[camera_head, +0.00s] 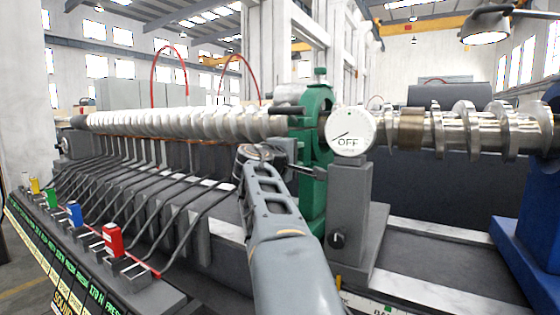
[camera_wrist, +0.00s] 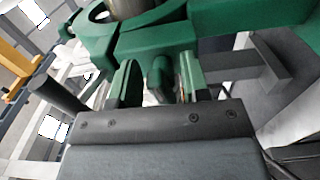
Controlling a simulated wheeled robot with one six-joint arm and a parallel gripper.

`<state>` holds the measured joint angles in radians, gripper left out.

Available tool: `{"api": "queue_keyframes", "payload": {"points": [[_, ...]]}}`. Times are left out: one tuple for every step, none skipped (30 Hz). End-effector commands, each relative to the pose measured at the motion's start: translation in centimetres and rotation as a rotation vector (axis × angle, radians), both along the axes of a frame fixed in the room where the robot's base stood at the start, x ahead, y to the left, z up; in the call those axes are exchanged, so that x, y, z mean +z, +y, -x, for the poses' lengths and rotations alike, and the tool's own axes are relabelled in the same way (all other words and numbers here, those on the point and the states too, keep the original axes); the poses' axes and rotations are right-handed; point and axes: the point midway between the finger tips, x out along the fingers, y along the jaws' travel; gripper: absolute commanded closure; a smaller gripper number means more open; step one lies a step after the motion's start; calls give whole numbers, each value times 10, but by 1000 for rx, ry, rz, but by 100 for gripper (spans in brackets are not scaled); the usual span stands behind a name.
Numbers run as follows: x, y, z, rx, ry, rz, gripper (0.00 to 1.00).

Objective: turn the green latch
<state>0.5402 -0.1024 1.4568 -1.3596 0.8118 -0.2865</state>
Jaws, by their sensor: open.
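The green latch (camera_wrist: 158,76) shows in the wrist view as a small upright tab below a larger green clamp body. My gripper (camera_wrist: 157,82) is open, with one finger on each side of this tab. A narrow gap shows between tab and fingers; I cannot tell whether either finger touches it. In the head view, a tall green clamp frame (camera_head: 317,135) stands around the shaft, and my gripper (camera_head: 303,171) is at its left side, beyond the wrist. The latch itself cannot be made out in the head view.
A white round OFF dial (camera_head: 350,132) on a grey post stands right of the clamp. A pale screw shaft (camera_head: 180,122) runs left, a bare metal screw (camera_head: 465,130) right. Coloured toggles, including a red one (camera_head: 113,240), line the front panel. Bent grey rods lie left of my arm.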

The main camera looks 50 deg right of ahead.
Motion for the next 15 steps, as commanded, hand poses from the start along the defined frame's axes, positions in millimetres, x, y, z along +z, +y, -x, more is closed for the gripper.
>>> {"api": "queue_keyframes", "payload": {"points": [[0, 11, 3, 4, -2, 1, 57], [0, 17, 3, 5, -2, 1, 57], [1, 25, 5, 5, -2, 1, 57], [0, 31, 7, 6, -2, 2, 57], [0, 38, 9, 6, -2, 2, 57], [0, 46, 10, 6, -1, 1, 57], [1, 52, 12, 6, -2, 0, 57], [0, 58, 13, 7, -1, 0, 57], [0, 65, 15, 6, -1, 1, 57], [1, 71, 16, 7, -1, 1, 57], [0, 75, 17, 6, 0, 0, 57], [0, 82, 19, 6, -1, 0, 57], [0, 86, 20, 6, -2, 0, 57], [0, 90, 21, 6, -2, 0, 57], [0, 95, 22, 5, 0, -1, 57]]}}
